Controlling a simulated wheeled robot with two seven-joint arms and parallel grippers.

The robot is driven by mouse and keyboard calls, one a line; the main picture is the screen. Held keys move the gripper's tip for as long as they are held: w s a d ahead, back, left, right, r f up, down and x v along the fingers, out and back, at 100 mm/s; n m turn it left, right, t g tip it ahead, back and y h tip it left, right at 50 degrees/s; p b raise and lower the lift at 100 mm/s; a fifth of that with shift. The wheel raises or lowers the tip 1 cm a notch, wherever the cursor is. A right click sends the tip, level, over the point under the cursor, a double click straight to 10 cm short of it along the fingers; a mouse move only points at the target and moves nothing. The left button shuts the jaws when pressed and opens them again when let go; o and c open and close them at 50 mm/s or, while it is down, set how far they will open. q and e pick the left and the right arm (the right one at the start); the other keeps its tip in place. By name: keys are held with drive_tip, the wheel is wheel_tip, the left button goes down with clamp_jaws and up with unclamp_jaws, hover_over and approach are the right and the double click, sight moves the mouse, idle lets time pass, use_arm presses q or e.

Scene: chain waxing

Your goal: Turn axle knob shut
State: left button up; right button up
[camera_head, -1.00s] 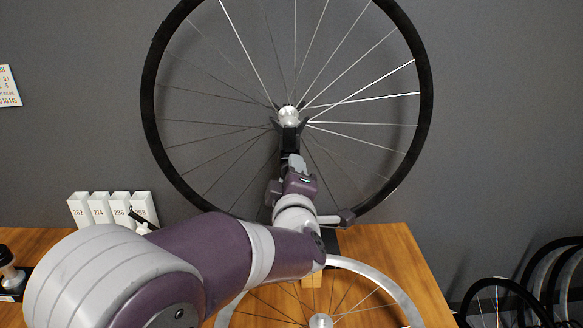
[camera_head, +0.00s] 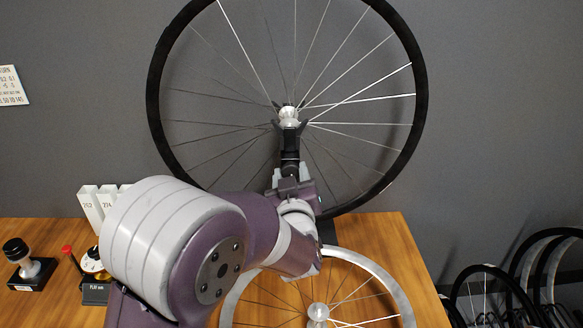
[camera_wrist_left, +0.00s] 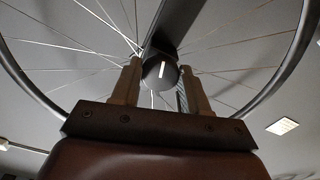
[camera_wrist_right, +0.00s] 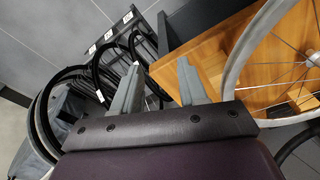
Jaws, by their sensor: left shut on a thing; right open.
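The dark round axle knob (camera_wrist_left: 161,72) shows in the left wrist view, with a white line on its face standing about upright. My left gripper (camera_wrist_left: 160,84) has a finger on each side of it and is shut on it. In the head view my left gripper (camera_head: 291,176) is at the stand arm under the wheel hub (camera_head: 289,117), and the knob is hidden there. The large black-rimmed wheel (camera_head: 421,90) stands upright in the stand. My right gripper (camera_wrist_right: 157,82) is open and empty in the right wrist view, out of the head view.
A silver-rimmed wheel (camera_head: 385,275) lies on the wooden table (camera_head: 400,240). White numbered holders (camera_head: 90,205), a red-handled device (camera_head: 92,262) and a black-topped stamp-like thing (camera_head: 28,265) are on the left. Several dark wheels (camera_head: 525,268) stand at the right.

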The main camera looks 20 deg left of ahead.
use_arm(q)
drive_tip(key=shift+m+p, duration=0.7)
drive_tip(key=shift+m, duration=0.5)
drive_tip(key=o, duration=1)
drive_tip(key=shift+o, duration=0.2)
drive_tip(key=p+v, duration=0.2)
drive_tip(key=v, duration=1)
drive_tip(key=shift+s, duration=0.35)
drive_tip(key=shift+d, duration=0.1)
